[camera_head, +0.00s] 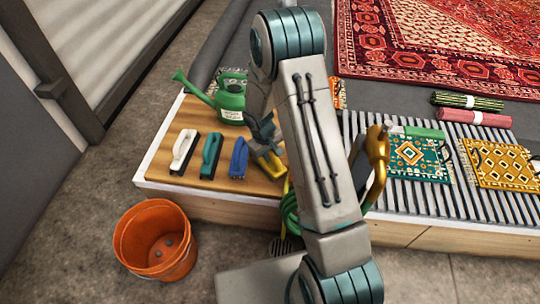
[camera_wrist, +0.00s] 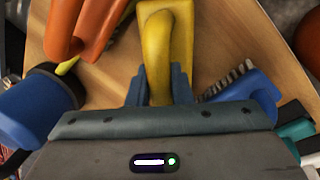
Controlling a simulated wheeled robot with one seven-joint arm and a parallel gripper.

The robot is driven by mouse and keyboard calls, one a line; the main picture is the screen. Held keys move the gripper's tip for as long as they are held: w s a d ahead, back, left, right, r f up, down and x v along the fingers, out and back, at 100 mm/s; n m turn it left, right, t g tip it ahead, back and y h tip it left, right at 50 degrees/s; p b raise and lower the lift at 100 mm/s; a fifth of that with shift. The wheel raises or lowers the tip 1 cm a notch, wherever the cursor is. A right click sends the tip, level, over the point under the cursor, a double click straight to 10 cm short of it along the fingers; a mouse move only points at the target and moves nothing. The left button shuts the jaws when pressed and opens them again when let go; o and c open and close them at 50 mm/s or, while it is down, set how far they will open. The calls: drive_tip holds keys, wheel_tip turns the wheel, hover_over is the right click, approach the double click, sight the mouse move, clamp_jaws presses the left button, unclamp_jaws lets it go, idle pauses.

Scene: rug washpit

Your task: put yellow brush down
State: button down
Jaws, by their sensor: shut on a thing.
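The yellow brush (camera_head: 270,163) is at the right part of the wooden board, next to the blue brush (camera_head: 239,157). My gripper (camera_head: 264,143) is shut on the yellow brush. In the wrist view, the brush's yellow handle (camera_wrist: 158,50) passes between the fingers of my gripper (camera_wrist: 160,85). I cannot tell whether the brush touches the board. In the head view my arm hides the area just right of it.
On the board (camera_head: 160,177) stand a white brush (camera_head: 184,150), a teal brush (camera_head: 211,155) and a green watering can (camera_head: 229,97). An orange bucket (camera_head: 155,240) is on the floor. Slats (camera_head: 440,205) to the right bear small rugs (camera_head: 418,158).

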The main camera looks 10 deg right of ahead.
sight(264, 163)
drive_tip(key=shift+r, duration=0.1)
drive_tip(key=c, duration=1.7)
unclamp_jaws()
drive_tip(key=shift+f, duration=0.2)
drive_tip(key=o, duration=0.4)
wheel_tip(264, 163, up, 12)
drive_tip(key=a+p, duration=0.2)
drive_tip(key=p, duration=0.2)
drive_tip(key=s+r+m+y, duration=0.1)
drive_tip(key=s+r+m, duration=0.1)
drive_tip(key=s+r, duration=0.7)
drive_tip(key=s+d+r+m+y, duration=0.1)
drive_tip(key=s+r+m, duration=0.1)
drive_tip(key=s+r, duration=0.7)
drive_tip(key=s, duration=0.6)
drive_tip(key=shift+d+r, duration=0.3)
drive_tip(key=shift+r, duration=0.05)
